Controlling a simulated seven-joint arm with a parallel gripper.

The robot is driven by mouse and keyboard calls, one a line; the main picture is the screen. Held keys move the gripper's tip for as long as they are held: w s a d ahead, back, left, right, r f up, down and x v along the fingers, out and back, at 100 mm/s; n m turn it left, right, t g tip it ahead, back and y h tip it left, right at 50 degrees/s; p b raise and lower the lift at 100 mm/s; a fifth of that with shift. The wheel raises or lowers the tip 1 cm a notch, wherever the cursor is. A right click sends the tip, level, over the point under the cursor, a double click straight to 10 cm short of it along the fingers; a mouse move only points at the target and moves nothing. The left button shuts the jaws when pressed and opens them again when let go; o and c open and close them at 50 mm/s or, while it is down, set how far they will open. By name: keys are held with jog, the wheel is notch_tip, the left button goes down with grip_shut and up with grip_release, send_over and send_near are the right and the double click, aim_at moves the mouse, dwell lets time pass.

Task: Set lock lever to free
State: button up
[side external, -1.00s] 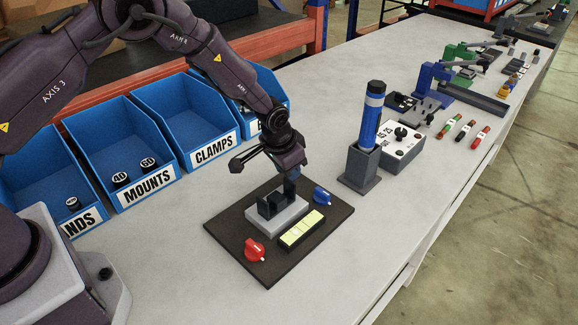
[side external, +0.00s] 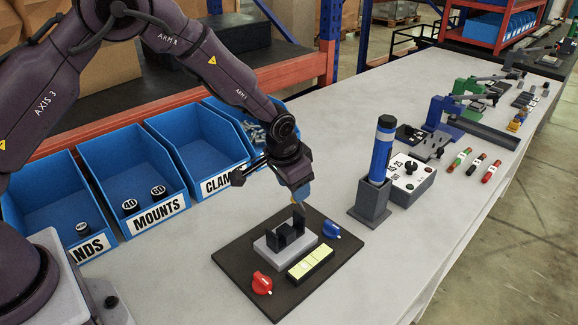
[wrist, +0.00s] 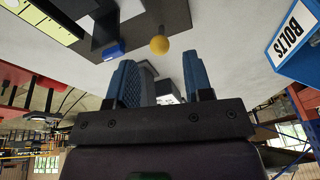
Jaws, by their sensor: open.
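A dark board (side external: 236,262) lies on the bench and carries a grey block with black uprights (side external: 284,242). A dark upright piece (side external: 299,216) rises at the block's back, just under my gripper (side external: 302,198). In the wrist view a yellow ball (wrist: 159,45) shows beyond the blue fingers of my gripper (wrist: 162,78); it may be the lock lever's knob, but I cannot tell for sure. The fingers are apart and nothing is held. A blue knob (side external: 331,230) and a red knob (side external: 262,284) sit on the board. No free or locked marking is readable.
A yellow-faced strip (side external: 310,264) lies on the board's front. A blue cylinder (side external: 382,150) stands in a grey holder right of it, beside a white-topped box (side external: 410,172). Blue bins (side external: 135,165) line the back left. Bare bench lies between bins and board.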

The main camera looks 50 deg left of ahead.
jog(key=v, duration=0.7)
jog(key=shift+s, duration=0.1)
jog(key=s+a+r, duration=0.1)
jog(key=s+r, duration=0.5)
jog(key=s, duration=0.3)
jog(key=s+a+r+n+t, duration=0.1)
jog(key=s+a+r, duration=0.1)
jog(key=s+r, duration=0.4)
jog(key=s+a+r+n+t, duration=0.1)
jog(key=s+r, duration=0.5)
jog(key=s, duration=0.6)
jog(key=shift+a+r, duration=0.3)
jog(key=shift+a, duration=0.3)
